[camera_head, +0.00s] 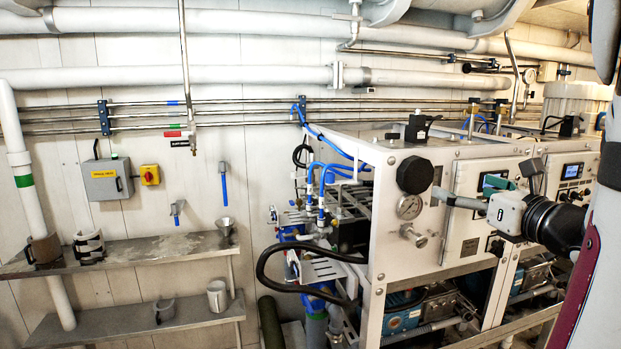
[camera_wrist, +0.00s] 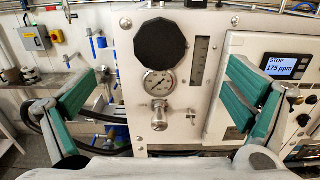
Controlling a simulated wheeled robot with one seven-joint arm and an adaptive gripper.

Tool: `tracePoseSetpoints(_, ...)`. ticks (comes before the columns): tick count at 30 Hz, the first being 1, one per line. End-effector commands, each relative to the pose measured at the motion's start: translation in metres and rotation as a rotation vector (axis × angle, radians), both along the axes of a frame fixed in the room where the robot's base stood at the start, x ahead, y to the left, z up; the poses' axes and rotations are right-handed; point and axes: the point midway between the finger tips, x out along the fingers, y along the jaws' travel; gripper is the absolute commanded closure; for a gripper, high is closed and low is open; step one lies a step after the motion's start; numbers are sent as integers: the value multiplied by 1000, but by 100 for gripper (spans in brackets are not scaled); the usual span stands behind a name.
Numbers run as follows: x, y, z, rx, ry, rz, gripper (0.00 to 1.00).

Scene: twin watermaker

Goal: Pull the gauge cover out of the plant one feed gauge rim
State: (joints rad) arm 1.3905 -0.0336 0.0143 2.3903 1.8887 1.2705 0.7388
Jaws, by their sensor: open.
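The gauge cover, a black many-sided cap (camera_head: 414,175), sits on the upper left of the white front panel of the plant. It also shows in the wrist view (camera_wrist: 161,47), above a bare round gauge (camera_wrist: 159,83) with a white dial. The cap hides whatever rim and dial lie behind it. My gripper (camera_head: 484,180) is open in front of the panel, right of the cap in the head view. In the wrist view its green-sided fingers (camera_wrist: 166,74) are spread wide left and right of the cap and gauge. Nothing is between them.
A metal valve knob (camera_wrist: 159,119) juts from the panel below the bare gauge. A flow tube (camera_wrist: 201,60) and a lit display reading 175 ppm (camera_wrist: 286,66) are to the right. A black hose (camera_head: 290,285) loops at the left. Shelves (camera_head: 130,252) hold mugs.

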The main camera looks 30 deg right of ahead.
Motion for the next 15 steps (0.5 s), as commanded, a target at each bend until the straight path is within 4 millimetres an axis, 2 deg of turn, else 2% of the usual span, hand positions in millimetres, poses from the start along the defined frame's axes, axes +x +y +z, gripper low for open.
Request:
tracePoseSetpoints(5, 22, -4, 0, 1, 0, 5, 3)
tracePoseSetpoints(15, 82, -18, 0, 0, 0, 5, 3)
